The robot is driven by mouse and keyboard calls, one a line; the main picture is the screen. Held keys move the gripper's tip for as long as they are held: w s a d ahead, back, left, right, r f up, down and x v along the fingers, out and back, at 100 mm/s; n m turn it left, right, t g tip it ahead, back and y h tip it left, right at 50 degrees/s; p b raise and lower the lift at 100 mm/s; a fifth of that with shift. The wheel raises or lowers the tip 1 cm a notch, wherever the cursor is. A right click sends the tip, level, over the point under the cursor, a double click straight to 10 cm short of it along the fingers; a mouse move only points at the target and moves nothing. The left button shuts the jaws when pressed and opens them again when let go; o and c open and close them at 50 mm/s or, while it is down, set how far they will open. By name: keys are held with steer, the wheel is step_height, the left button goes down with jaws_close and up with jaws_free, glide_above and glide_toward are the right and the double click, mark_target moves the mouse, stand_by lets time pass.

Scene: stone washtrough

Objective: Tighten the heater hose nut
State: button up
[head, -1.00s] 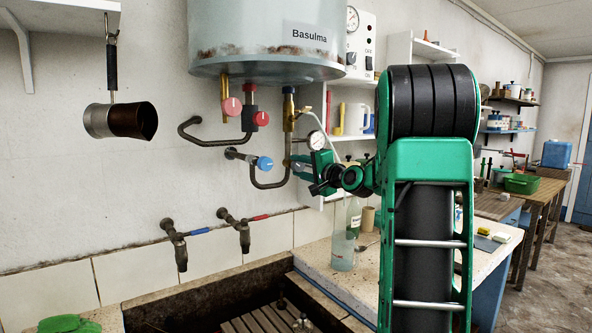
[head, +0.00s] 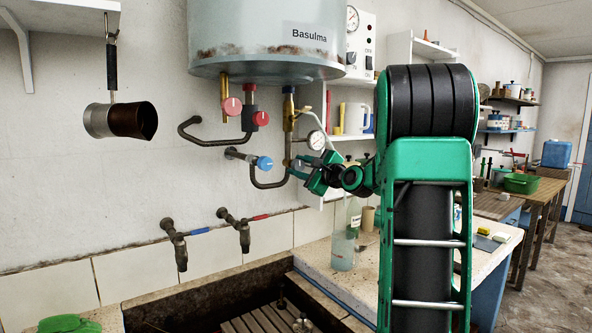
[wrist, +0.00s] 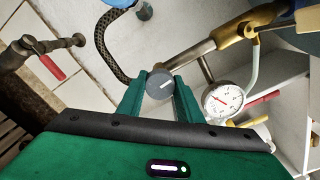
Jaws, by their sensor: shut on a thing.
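The heater hose nut (wrist: 159,85) is a dark grey round piece with a white line on its face, seen in the wrist view. It sits where the dark braided hose (wrist: 112,52) meets the metal pipe under the heater. My gripper (wrist: 159,94) has its two green fingers on either side of the nut and is shut on it. In the head view my gripper (head: 299,171) is at the pipework below the tank, and the nut is hidden or too small to make out. The hose (head: 266,184) curves up from the left to this place.
The water heater (head: 265,40) hangs just above my gripper. A pressure gauge (head: 316,140) is close by, and it also shows in the wrist view (wrist: 223,100). A blue-handled valve (head: 264,163) is to the left. A bottle (head: 345,240) stands on the counter below.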

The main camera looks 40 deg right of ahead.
steer(key=shift+a+m, duration=0.15)
steer(key=shift+m, duration=0.35)
steer(key=o, duration=1)
steer(key=shift+o, duration=0.2)
steer(key=shift+s, duration=0.1)
steer(key=s, duration=1)
steer(key=shift+s+a, duration=0.2)
steer(key=shift+a, duration=0.05)
